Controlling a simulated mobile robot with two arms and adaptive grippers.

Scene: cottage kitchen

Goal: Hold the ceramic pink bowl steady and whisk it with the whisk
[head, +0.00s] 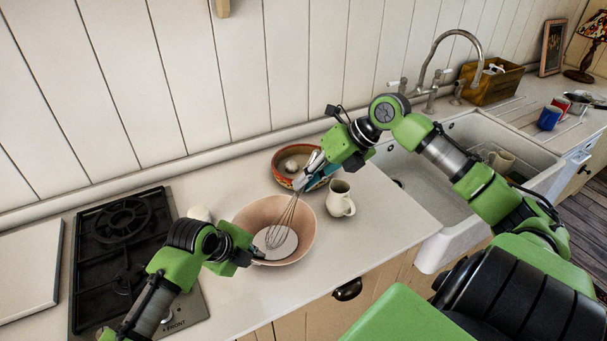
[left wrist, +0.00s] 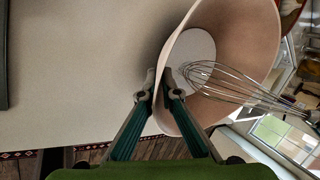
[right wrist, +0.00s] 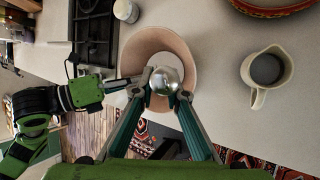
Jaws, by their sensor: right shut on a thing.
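The pink ceramic bowl (head: 303,222) stands upright on the counter and holds a pale, flat content. It also shows in the left wrist view (left wrist: 240,30) and the right wrist view (right wrist: 186,50). My left gripper (head: 249,253) is at the bowl's near left rim. In the left wrist view its fingertips (left wrist: 160,92) lie either side of the wall; whether they press on it is unclear. My right gripper (head: 303,182) is shut on the handle of the whisk (head: 283,221). The whisk slants down, its wire loops inside the bowl. Its handle end shows between the fingers (right wrist: 164,82).
A patterned bowl (head: 283,179) stands behind, and a cream jug (head: 340,199) stands right of the pink bowl. A black gas hob (head: 110,235) is at left. A white sink (head: 420,190) is at right. A small white container (head: 199,213) stands behind my left gripper.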

